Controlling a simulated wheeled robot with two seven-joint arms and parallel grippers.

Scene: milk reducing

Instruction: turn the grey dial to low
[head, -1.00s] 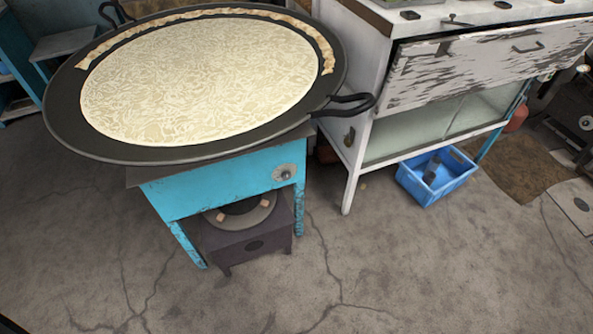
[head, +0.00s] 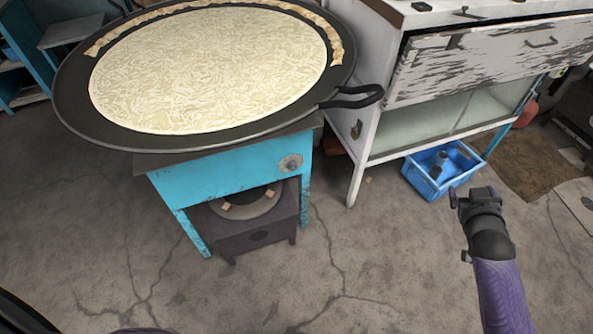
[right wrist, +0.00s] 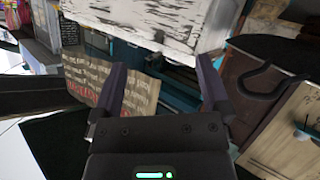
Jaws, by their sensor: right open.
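The round grey dial (head: 291,163) sits on the front panel of the blue stove (head: 225,183), near its right leg. Its setting is too small to read. A wide black pan (head: 75,110) of milk (head: 210,70) rests on top of the stove. My right gripper (head: 472,197) is at the right of the head view, well to the right of the dial and apart from it. In the right wrist view my right gripper (right wrist: 160,85) is open and empty. The dial is not recognisable there. My left gripper is not in view.
A black pan handle (head: 352,97) juts out above and right of the dial. A white worn cabinet (head: 362,125) stands right of the stove, with a blue crate (head: 430,185) beside it. A dark burner box (head: 245,235) sits below. Cracked floor in front is clear.

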